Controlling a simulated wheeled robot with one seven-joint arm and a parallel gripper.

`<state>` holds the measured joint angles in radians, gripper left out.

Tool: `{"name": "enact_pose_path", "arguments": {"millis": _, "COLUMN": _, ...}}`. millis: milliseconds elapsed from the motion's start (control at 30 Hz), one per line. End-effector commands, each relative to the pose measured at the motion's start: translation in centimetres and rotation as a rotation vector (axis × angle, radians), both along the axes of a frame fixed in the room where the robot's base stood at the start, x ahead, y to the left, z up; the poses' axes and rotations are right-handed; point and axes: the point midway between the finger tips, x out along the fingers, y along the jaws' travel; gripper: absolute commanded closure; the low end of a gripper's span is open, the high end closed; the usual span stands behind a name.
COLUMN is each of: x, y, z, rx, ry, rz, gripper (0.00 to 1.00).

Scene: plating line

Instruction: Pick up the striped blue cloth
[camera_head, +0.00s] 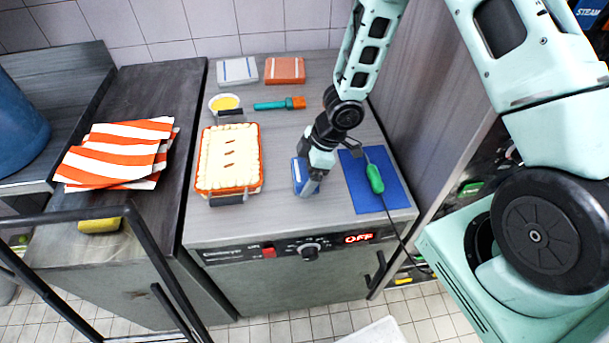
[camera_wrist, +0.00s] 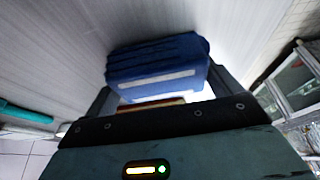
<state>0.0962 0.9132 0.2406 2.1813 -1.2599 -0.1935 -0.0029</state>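The striped blue cloth (camera_wrist: 155,70) is a folded blue pad with a white stripe. In the wrist view it lies across the space between my two fingers and fills nearly all the gap. In the head view the cloth (camera_head: 298,178) is on the grey counter area, right of the orange-rimmed dish, partly hidden by my gripper. My gripper (camera_head: 311,181) points down at it; its fingers also show in the wrist view (camera_wrist: 163,88), one at each side of the cloth. I cannot tell whether they press on it or whether it is off the counter.
A pie-like dish (camera_head: 229,190) stands left of my gripper. A blue mat (camera_head: 356,197) with a green-handled corded tool (camera_head: 374,178) lies at right. A grey cloth (camera_head: 237,71), orange cloth (camera_head: 285,70), teal brush (camera_head: 276,105) and yellow-filled bowl (camera_head: 215,98) are behind.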

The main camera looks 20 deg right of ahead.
Motion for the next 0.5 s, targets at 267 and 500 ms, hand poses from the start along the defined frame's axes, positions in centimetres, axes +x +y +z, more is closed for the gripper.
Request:
{"name": "enact_pose_path", "arguments": {"millis": 267, "x": 0.0, "y": 0.0, "z": 0.1, "rx": 0.0, "ry": 0.0, "rz": 0.0, "gripper": 0.36}}
{"name": "enact_pose_path", "arguments": {"millis": 500, "x": 0.0, "y": 0.0, "z": 1.5, "rx": 0.0, "ry": 0.0, "rz": 0.0, "gripper": 0.36}}
